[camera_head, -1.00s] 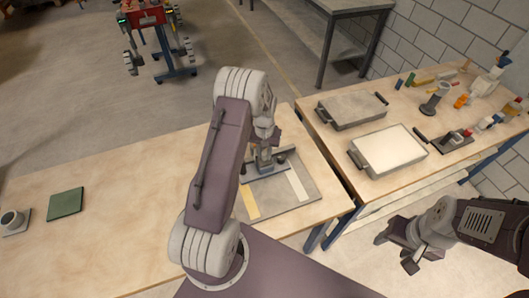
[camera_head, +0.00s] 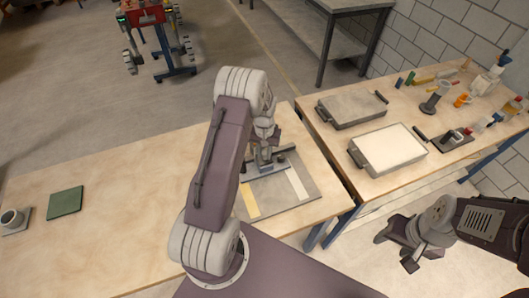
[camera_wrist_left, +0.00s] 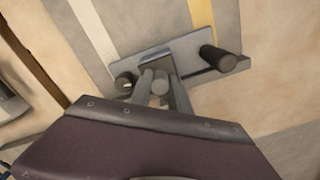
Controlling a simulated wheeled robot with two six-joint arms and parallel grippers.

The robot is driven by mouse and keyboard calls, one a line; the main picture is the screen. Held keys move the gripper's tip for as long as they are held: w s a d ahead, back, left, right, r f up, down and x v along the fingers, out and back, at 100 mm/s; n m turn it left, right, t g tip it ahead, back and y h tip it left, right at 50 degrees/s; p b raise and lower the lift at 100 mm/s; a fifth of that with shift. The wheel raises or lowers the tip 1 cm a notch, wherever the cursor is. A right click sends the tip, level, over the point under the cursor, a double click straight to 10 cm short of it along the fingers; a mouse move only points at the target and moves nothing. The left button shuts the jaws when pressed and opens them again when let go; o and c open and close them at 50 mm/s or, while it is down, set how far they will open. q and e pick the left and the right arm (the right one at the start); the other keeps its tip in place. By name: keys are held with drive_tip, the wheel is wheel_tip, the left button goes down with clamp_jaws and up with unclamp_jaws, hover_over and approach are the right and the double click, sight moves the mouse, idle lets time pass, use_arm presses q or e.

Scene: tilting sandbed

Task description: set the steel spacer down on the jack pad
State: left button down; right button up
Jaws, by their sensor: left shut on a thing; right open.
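My left gripper (camera_head: 265,158) is over the far part of a grey board and points down. In the left wrist view its two fingers (camera_wrist_left: 161,88) are shut on a small grey block, which I take for the steel spacer (camera_wrist_left: 156,63). The spacer is at a flat grey crossbar (camera_wrist_left: 203,62) with a dark round knob at each end. I cannot tell whether it touches the bar. I cannot clearly make out the jack pad; the gripper and arm hide part of this spot. My right gripper (camera_head: 408,254) is open and empty, off the tables at the lower right.
The grey board (camera_head: 304,205) carries a yellow and a white strip. Two trays (camera_head: 352,109) and several small tools occupy the right table. The wooden tabletop between is clear.

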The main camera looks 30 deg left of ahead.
use_arm(q)
drive_tip(key=shift+f, duration=0.2)
idle(0.3)
drive_tip(key=c, duration=1.1)
unclamp_jaws()
drive_tip(key=shift+c, duration=0.2)
drive_tip(key=o, duration=0.5)
wheel_tip(320, 180, up, 8)
drive_tip(key=p, duration=0.6)
drive_tip(key=shift+r, duration=0.15)
